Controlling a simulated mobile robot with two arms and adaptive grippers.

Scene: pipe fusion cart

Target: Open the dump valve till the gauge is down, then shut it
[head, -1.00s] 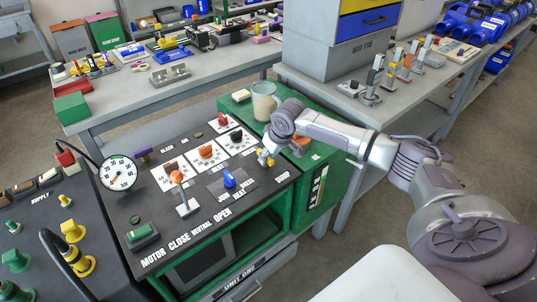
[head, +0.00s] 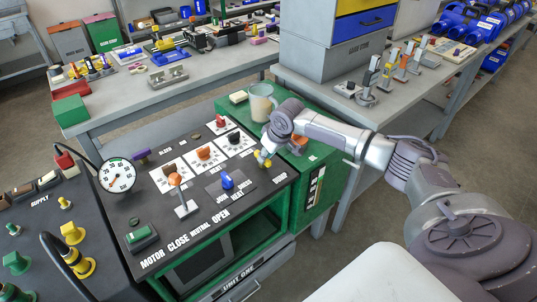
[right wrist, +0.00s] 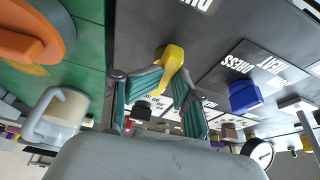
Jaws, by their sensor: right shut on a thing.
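The dump valve's yellow handle (head: 263,160) is at the right edge of the dark control panel (head: 160,246). My right gripper (head: 267,151) is over it, partly hiding it. In the right wrist view the yellow handle (right wrist: 172,60) sits between the teal finger pads of my right gripper (right wrist: 168,76), which is shut on it. The round white pressure gauge (head: 118,175) stands at the panel's left edge. Its needle is too small to read surely. The gauge also shows small in the right wrist view (right wrist: 262,153). My left gripper is out of view.
A pale mug (head: 262,103) stands on the green cart top close to my right wrist. A grey workbench (head: 175,92) is behind.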

